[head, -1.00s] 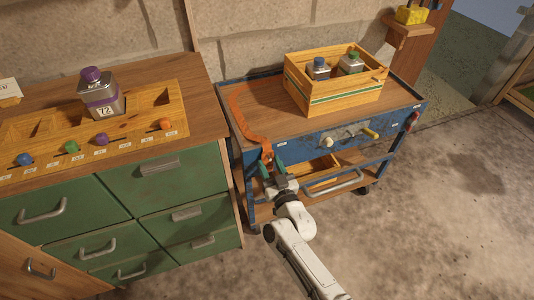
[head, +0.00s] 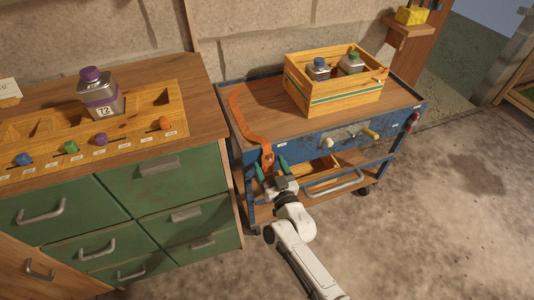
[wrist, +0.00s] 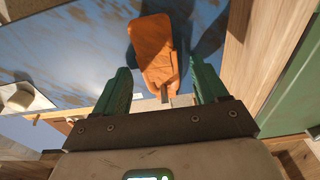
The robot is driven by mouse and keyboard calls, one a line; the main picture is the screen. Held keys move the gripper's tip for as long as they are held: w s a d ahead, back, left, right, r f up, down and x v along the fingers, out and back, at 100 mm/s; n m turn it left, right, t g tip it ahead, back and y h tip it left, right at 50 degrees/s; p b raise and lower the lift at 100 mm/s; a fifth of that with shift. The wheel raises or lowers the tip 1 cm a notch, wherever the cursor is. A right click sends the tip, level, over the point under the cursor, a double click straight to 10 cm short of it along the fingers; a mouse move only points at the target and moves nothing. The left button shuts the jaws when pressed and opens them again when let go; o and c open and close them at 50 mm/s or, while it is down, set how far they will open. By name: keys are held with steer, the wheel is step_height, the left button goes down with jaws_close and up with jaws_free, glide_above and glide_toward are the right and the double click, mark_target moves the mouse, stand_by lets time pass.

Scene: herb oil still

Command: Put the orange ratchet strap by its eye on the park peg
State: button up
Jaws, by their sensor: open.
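The orange ratchet strap (head: 245,115) runs from the back left of the cart top, bends over the front edge and hangs down the blue front panel. In the wrist view its orange lower end (wrist: 155,50) lies ahead of the fingers, with a small grey tip showing at its near end. My gripper (head: 271,163) is open, its green fingers apart on either side of the strap's lower end. In the wrist view the fingers (wrist: 163,88) show clear gaps beside the strap. I cannot make out the eye or the park peg, nor whether the strap is on it.
The blue cart (head: 310,148) carries a wooden crate (head: 335,102) with two bottles. A pale knob (head: 328,142), a yellow handle (head: 370,133) and a red part (head: 413,121) stick out from its front. A green cabinet (head: 165,180) stands close at left. The floor at right is clear.

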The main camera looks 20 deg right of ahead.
steer(key=s+f, duration=0.1)
steer(key=s, duration=0.9)
steer(key=shift+s+p, duration=0.35)
steer(key=shift+p, duration=0.05)
steer(key=s+d+r+g+p, duration=0.2)
steer(key=s+g, duration=0.4)
steer(key=s, duration=0.4)
steer(key=s+d+r+g+p, duration=0.3)
steer(key=s+r+g+p, duration=0.1)
steer(key=s, duration=0.6)
steer(key=s+d+r+g+p, duration=0.3)
steer(key=s+r+g, duration=0.1)
steer(key=s+g, duration=0.4)
steer(key=shift+s+r+p, duration=0.25)
steer(key=shift+s+p, duration=0.1)
steer(key=shift+s, duration=0.65)
steer(key=shift+a, duration=0.1)
stand_by(0.4)
